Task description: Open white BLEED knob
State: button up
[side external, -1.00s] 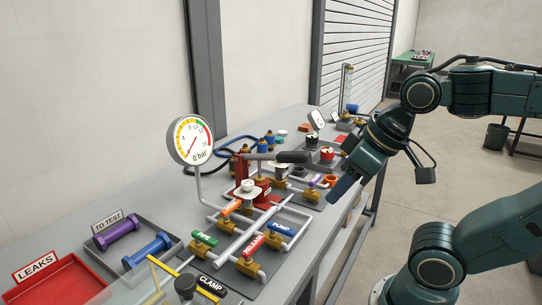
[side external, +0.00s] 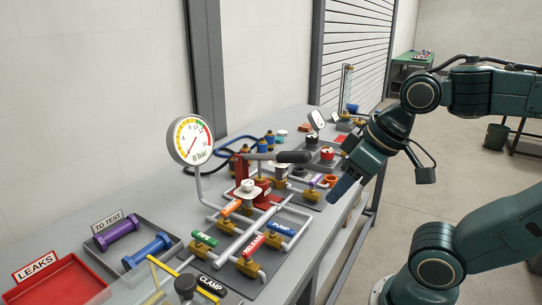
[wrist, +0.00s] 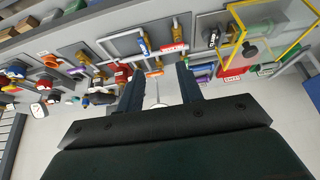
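A white round knob (side external: 248,187) stands on the pipework near the foot of the gauge. I cannot read any BLEED label on it or tell how far it is turned. The dial gauge (side external: 191,140) above the pipes reads 0 bar. My gripper (side external: 343,190) hangs at the front edge of the bench, right of the pipework and apart from the knob. In the wrist view my two fingers (wrist: 160,88) are spread with nothing gripped between them. I cannot make out the white knob clearly in the wrist view.
Around the knob are orange, green, red and blue valve handles (side external: 281,229) and a red hand pump with a black-gripped lever (side external: 293,157). A grey tray with purple and blue parts (side external: 178,249), a red LEAKS tray (side external: 60,282) and a yellow-edged guard stand nearer the camera.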

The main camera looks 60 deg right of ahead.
jog(key=shift+o, duration=0.2)
jog(key=o, duration=0.3)
jog(key=shift+o, duration=0.7)
jog(key=shift+w+r, duration=0.25)
jog(key=shift+w, duration=0.05)
jog(key=w+d+r+m+g, duration=0.1)
jog(key=w+d+r+m, duration=0.15)
jog(key=w, duration=0.55)
jog(key=w+d+r+m+g, duration=0.2)
jog(key=w+d+r, duration=0.1)
jog(key=w, duration=0.6)
jog(key=w+d+f+m+g, duration=0.1)
jog(key=w+d+f+m, duration=0.1)
jog(key=w+d+f, duration=0.2)
jog(key=w+d+f+m+g, duration=0.1)
jog(key=w+d+f, duration=0.3)
jog(key=w, duration=0.6)
jog(key=shift+w+d+m+g, duration=0.3)
jog(key=shift+d+m, duration=0.2)
jog(key=shift+m, duration=0.25)
jog(key=shift+f, duration=0.1)
